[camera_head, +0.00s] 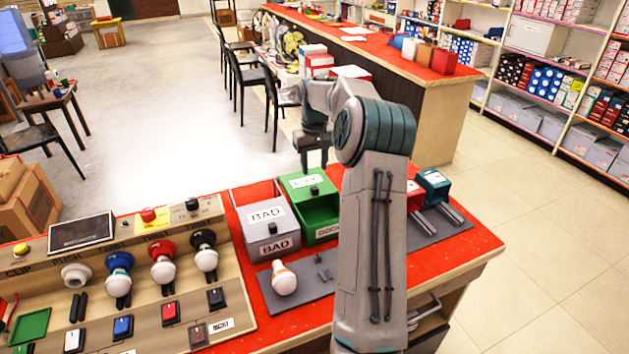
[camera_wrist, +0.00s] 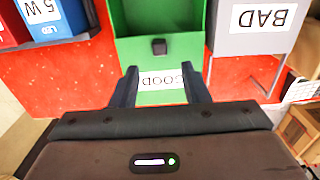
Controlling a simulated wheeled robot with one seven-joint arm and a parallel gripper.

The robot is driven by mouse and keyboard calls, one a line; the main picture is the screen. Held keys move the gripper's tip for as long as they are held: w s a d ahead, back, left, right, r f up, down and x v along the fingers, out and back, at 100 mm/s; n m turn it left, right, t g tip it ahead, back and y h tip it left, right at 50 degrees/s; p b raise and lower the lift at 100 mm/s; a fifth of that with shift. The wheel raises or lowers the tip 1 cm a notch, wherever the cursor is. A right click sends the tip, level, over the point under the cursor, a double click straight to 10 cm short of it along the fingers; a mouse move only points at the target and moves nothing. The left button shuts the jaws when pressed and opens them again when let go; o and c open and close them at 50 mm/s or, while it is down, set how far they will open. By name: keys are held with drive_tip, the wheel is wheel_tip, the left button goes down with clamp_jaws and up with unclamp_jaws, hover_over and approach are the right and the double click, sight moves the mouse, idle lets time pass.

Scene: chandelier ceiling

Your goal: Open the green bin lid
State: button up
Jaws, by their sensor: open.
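The green bin (camera_head: 322,214) stands on the red table, with a white label on its front. Its lid (camera_head: 296,186) has a white label and a black knob (camera_head: 314,190). The lid looks tilted up, with darker green inside walls showing in front of it, though how far it is raised is hard to tell. My gripper (camera_head: 315,163) is open and empty, above and behind the lid in the head view. In the wrist view the open fingers of my gripper (camera_wrist: 160,88) flank the bin's GOOD label (camera_wrist: 163,80), with the knob (camera_wrist: 159,46) beyond the fingertips.
A grey BAD bin (camera_head: 257,231) stands left of the green bin, with blue and red boxes (camera_head: 433,186) to the right. A white bulb (camera_head: 284,279) lies on the grey mat (camera_head: 300,297) in front. A panel with sockets and switches (camera_head: 233,294) fills the table's left.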

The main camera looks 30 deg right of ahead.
wheel_tip(320, 180, up, 6)
idle(0.5)
drive_tip(key=s+a+r+n+t+h, duration=0.1)
drive_tip(key=s+a+r, duration=0.3)
drive_tip(key=a, duration=0.5)
drive_tip(key=s+a+r+n, duration=0.1)
drive_tip(key=s+a+r, duration=0.1)
drive_tip(key=s+a, duration=0.6)
drive_tip(key=s+a+f, duration=0.2)
drive_tip(key=s+a, duration=0.1)
drive_tip(key=s, duration=0.3)
drive_tip(key=s+a+f+t, duration=0.1)
drive_tip(key=s+a+f, duration=0.1)
drive_tip(key=s+a, duration=0.2)
drive_tip(key=s+a+f+t+y, duration=0.1)
drive_tip(key=s+a+f, duration=0.2)
drive_tip(key=s, duration=0.6)
drive_tip(key=shift+s+a, duration=0.25)
drive_tip(key=shift+s, duration=0.15)
